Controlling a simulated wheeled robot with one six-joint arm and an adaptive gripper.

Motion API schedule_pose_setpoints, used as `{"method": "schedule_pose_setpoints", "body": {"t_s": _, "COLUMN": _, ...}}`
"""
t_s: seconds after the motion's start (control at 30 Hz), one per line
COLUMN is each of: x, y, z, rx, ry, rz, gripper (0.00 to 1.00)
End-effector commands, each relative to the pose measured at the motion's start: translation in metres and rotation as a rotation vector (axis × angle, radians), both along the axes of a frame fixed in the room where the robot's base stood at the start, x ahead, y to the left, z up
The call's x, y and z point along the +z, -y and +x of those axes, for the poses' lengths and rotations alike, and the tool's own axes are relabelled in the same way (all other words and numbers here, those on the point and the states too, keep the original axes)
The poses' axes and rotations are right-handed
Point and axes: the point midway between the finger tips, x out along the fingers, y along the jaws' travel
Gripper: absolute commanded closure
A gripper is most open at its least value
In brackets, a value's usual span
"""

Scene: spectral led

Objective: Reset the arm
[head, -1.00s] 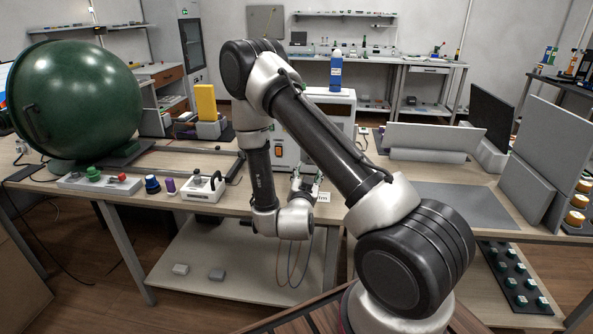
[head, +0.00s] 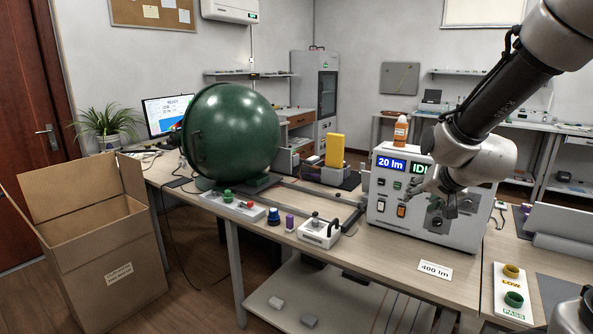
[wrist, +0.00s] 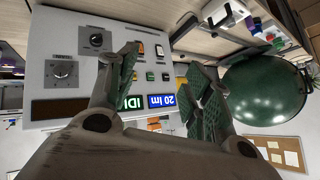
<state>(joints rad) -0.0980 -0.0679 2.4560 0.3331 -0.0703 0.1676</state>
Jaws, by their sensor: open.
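My gripper (head: 440,192) is at the end of my arm, at the upper right in the head view. It hangs in front of the white instrument box (head: 385,215), overlapping its front. In the wrist view my gripper (wrist: 163,80) has its two green-padded fingers spread apart with nothing between them. The instrument's blue "20 lm" display (wrist: 162,101) shows between the fingers, upside down. I cannot tell whether a fingertip touches the box front.
A green sphere (head: 232,130) stands on the bench at left. A "400 lm" card (head: 435,270) and a LOW/PASS panel (head: 513,287) lie in front. An open cardboard box (head: 110,265) stands on the floor at left.

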Motion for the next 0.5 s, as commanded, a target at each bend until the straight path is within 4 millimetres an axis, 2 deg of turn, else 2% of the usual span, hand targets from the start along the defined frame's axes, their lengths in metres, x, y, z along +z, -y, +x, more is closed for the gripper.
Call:
{"method": "schedule_pose_setpoints", "body": {"t_s": 0.03, "x": 0.018, "y": 0.001, "z": -0.022, "rx": 0.046, "ry": -0.025, "rz": -0.015, "gripper": 0.50}}
{"method": "schedule_pose_setpoints", "body": {"t_s": 0.1, "x": 0.033, "y": 0.002, "z": -0.058, "rx": 0.118, "ry": -0.088, "rz": -0.050, "gripper": 0.50}}
{"method": "schedule_pose_setpoints", "body": {"t_s": 0.3, "x": 0.061, "y": 0.020, "z": -0.168, "rx": 0.268, "ry": -0.266, "rz": -0.179, "gripper": 0.50}}
{"method": "schedule_pose_setpoints", "body": {"t_s": 0.4, "x": 0.066, "y": 0.031, "z": -0.212, "rx": 0.304, "ry": -0.340, "rz": -0.232, "gripper": 0.50}}
{"method": "schedule_pose_setpoints", "body": {"t_s": 0.5, "x": 0.069, "y": 0.039, "z": -0.242, "rx": 0.322, "ry": -0.391, "rz": -0.265, "gripper": 0.50}}
